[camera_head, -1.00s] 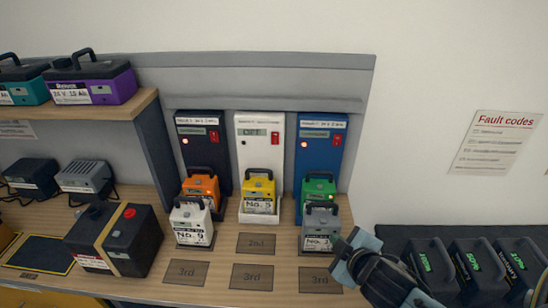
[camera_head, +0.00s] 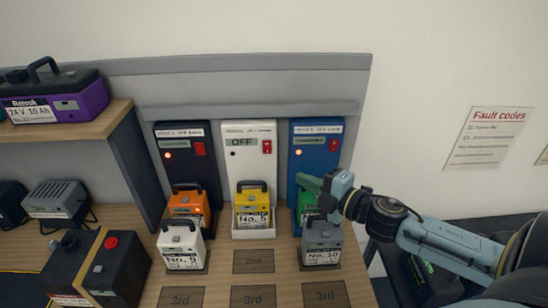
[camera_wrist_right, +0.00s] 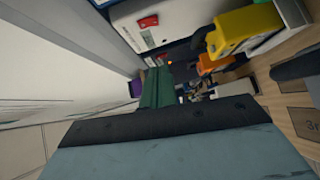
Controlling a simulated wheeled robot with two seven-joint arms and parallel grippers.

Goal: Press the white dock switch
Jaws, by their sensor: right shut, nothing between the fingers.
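The white dock (camera_head: 249,180) stands upright between a black dock and a blue dock. Its red switch (camera_head: 267,146) is at its upper right, beside a display reading OFF. The yellow No. 5 battery (camera_head: 252,212) sits in it. My right gripper (camera_head: 304,183) is shut and empty, in front of the blue dock's lower part, right of and below the white dock's switch and apart from it. In the right wrist view, my green fingers (camera_wrist_right: 157,88) point forward, and the white dock (camera_wrist_right: 135,32) with its red switch (camera_wrist_right: 148,21) is above them. My left gripper is not in view.
The black dock (camera_head: 182,160) and blue dock (camera_head: 318,158) each have a red switch and a lit orange lamp. An orange battery (camera_head: 188,205), a white No. 9 battery (camera_head: 181,245) and a grey No. 10 battery (camera_head: 322,247) stand in front. Marked bench spots are empty.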

